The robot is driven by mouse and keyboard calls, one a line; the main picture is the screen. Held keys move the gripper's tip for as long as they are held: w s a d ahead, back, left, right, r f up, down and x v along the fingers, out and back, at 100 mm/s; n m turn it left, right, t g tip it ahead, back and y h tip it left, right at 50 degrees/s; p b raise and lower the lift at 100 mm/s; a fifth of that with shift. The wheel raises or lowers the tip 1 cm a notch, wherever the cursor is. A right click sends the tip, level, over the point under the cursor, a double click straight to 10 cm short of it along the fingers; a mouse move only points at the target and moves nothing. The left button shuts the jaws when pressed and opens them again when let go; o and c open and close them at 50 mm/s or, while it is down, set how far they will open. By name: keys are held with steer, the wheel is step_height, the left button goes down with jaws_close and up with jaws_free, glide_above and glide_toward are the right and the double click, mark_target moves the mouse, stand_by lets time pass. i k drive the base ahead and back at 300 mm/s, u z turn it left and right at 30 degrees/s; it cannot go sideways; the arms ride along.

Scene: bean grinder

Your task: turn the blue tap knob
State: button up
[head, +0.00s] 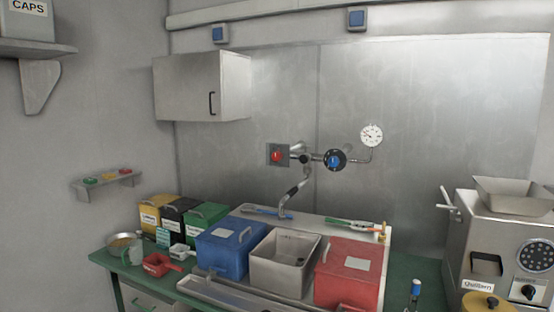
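The blue tap knob (334,161) sits on the right side of a wall-mounted tap, with a dark round rim around it. A red knob (276,156) is on the tap's left side, in front of a square plate. The metal spout (293,193) bends down between them over the counter. My gripper is not in view, and nothing touches the blue knob.
A round gauge (371,135) is on a thin pipe right of the knob. Below stand a blue bin (222,250), a grey bin (270,278) and a red bin (333,286). A cabinet (185,88) hangs upper left; a grinder machine (488,235) stands right.

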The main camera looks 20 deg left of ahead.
mark_target(334, 160)
steer(key=u, duration=0.95)
steer(key=i, duration=0.95)
steer(key=u, duration=1.05)
